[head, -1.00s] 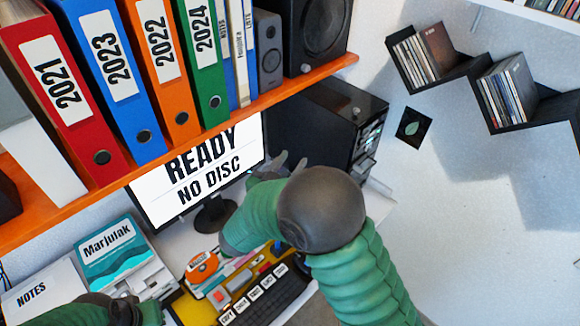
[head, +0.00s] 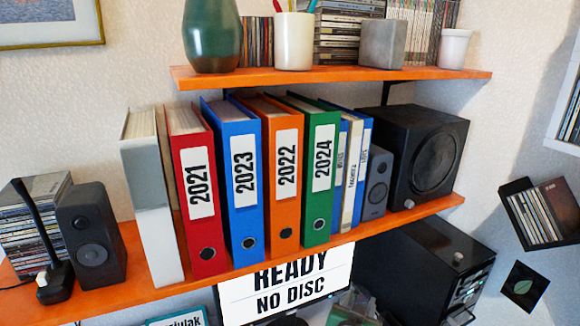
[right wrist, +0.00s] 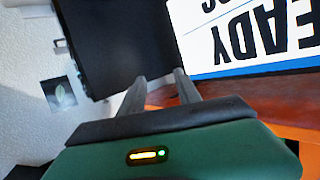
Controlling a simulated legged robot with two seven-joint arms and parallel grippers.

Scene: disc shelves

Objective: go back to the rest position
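My right gripper (head: 352,297) shows at the bottom edge of the head view, in front of the black computer tower (head: 425,268) and just right of the monitor (head: 285,285). The monitor reads "READY NO DISC". In the right wrist view the two grey fingers of the right gripper (right wrist: 159,78) stand apart with nothing between them. The tower (right wrist: 110,40) and the monitor (right wrist: 245,35), turned upside down, lie beyond the fingers. My left gripper is in neither view now.
An orange shelf (head: 125,290) carries binders, speakers and a stack of cases above the monitor. A higher orange shelf (head: 360,75) holds a vase, pots and discs. A black wall shelf (head: 525,235) with cases is at the right. Open wall lies beside the tower.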

